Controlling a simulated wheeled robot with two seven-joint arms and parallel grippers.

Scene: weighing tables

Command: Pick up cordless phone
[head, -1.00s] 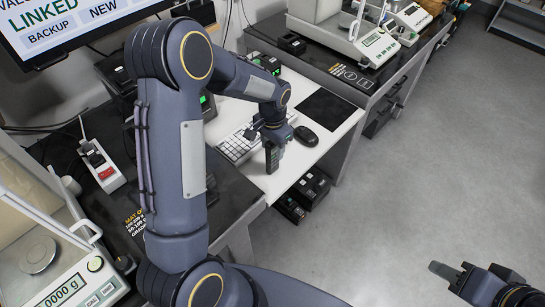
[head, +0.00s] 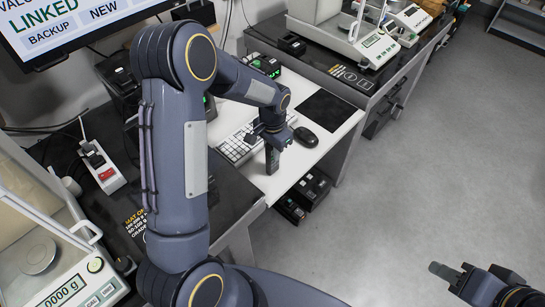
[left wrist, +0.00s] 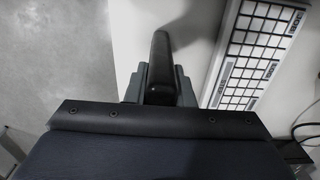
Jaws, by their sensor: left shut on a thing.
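The cordless phone (head: 271,160) is dark and slim and stands roughly upright at the front part of the white desk. It also shows in the left wrist view (left wrist: 160,55), sticking out beyond the fingers. My left gripper (head: 272,142) is shut on the phone's upper part, and its fingers show either side of the phone in the left wrist view (left wrist: 160,85). I cannot tell whether the phone's lower end touches the desk. My right gripper (head: 446,270) is at the lower right over the floor, away from the desk; its fingertips look close together, but the gap is unclear.
A white keyboard (head: 236,150) lies left of the phone, and a black mouse (head: 305,136) and dark mat (head: 325,110) lie to its right. Black boxes (head: 312,186) are below the desk's front edge. Scales stand on both side tables. The floor at right is clear.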

